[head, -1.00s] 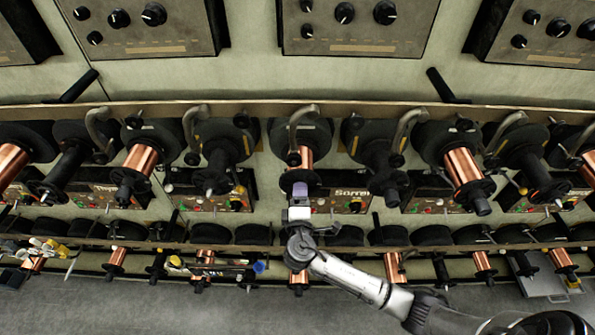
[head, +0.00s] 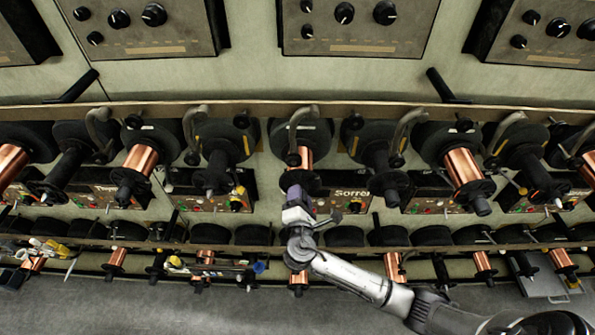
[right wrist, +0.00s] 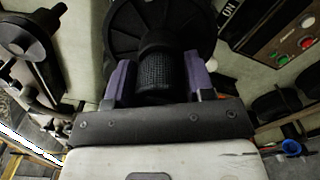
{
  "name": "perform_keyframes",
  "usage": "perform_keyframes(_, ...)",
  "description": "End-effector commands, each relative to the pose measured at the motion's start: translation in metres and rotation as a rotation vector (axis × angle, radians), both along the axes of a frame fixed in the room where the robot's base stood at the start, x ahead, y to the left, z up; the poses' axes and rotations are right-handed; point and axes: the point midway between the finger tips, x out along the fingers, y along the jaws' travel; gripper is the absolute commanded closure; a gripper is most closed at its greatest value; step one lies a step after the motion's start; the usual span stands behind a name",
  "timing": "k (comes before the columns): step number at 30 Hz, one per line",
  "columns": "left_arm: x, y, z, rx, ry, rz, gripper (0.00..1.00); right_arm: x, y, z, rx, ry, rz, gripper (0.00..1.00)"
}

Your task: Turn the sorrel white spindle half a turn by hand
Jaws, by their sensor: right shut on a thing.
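The spindle by the panel (head: 352,194) marked "Sorre…" carries a copper-wound spool (head: 306,160) in the middle of the head view. In the right wrist view its black knurled end (right wrist: 160,78) sits between the purple fingers, with a round black flange (right wrist: 188,22) behind it. My right gripper (head: 295,192) is shut on this knurled end, one finger on each side; it also fills the right wrist view (right wrist: 158,82). No white mark on the spindle is discernible. My left gripper is in neither current view.
More copper spools (head: 464,166) and bare black spindles stand close on both sides, with curved grey arms (head: 408,130) above. A lower row of spools (head: 392,266) runs beneath. A blue funnel-like item (right wrist: 291,147) shows at lower right.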

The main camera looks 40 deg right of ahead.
Motion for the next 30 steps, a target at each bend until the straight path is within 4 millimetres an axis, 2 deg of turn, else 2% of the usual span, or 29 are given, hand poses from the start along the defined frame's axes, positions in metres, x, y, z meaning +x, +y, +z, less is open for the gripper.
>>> perform_keyframes(15, 0.0002, -0.0038, 0.0003, -0.013, 0.000, 0.008, 0.57, 0.0001, -0.0002, 0.0006, -0.552, 0.493, 0.000, 0.75)
perform_keyframes(21, 0.0001, -0.0041, 0.0003, -0.014, 0.000, 0.009, 0.57, 0.0001, 0.0004, 0.0006, -0.638, 0.571, 0.000, 0.75)
perform_keyframes(28, 0.0001, -0.0032, 0.0003, -0.011, 0.001, 0.007, 0.57, 0.0001, 0.0004, 0.0006, -0.643, 0.576, 0.000, 0.75)
perform_keyframes(29, 0.0000, -0.0030, 0.0003, -0.009, 0.000, 0.006, 0.57, 0.0001, 0.0004, 0.0005, -0.643, 0.576, 0.000, 0.49)
perform_keyframes(30, 0.0000, -0.0025, 0.0002, -0.008, 0.000, 0.006, 0.57, 0.0001, 0.0004, 0.0006, -0.642, 0.575, 0.000, 0.45)
